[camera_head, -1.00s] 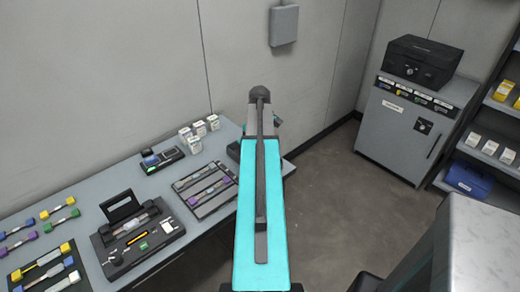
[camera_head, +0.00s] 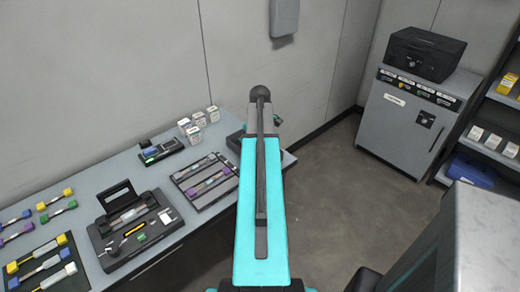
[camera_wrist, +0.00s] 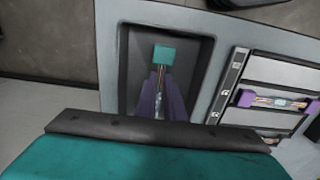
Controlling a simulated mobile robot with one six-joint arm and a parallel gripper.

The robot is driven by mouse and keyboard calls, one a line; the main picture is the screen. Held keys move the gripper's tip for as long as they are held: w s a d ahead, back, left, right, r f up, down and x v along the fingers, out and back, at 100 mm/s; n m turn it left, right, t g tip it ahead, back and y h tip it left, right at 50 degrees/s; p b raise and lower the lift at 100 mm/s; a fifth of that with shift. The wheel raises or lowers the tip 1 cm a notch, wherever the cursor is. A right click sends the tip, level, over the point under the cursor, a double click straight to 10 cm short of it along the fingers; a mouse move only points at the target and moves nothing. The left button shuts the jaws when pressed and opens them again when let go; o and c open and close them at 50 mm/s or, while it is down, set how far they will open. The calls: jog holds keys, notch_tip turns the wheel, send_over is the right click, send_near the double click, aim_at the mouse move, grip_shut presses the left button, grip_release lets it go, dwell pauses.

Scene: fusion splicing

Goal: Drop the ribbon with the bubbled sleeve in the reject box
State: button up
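In the wrist view, a ribbon with a teal end block (camera_wrist: 166,54) shows inside the outline of a dark, open-topped box (camera_wrist: 125,60). Its thin orange fibres run down to a pale sleeve (camera_wrist: 159,105). Bubbles cannot be made out, and its near end is hidden. In the head view my teal arm hides the gripper and most of the dark box (camera_head: 234,141).
A rack (camera_head: 212,200) beside the box holds a purple-ended ribbon (camera_wrist: 278,101). A grey cabinet (camera_head: 400,130) stands at the right, across open floor.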

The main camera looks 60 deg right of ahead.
jog(key=o, duration=0.5)
jog(key=shift+r, duration=0.2)
notch_tip(320, 180, up, 14)
jog(key=b, duration=0.2)
jog(key=shift+f, duration=0.25)
dwell(0.3)
jog(key=shift+s+f, duration=0.1)
jog(key=shift+s, duration=0.05)
dwell(0.6)
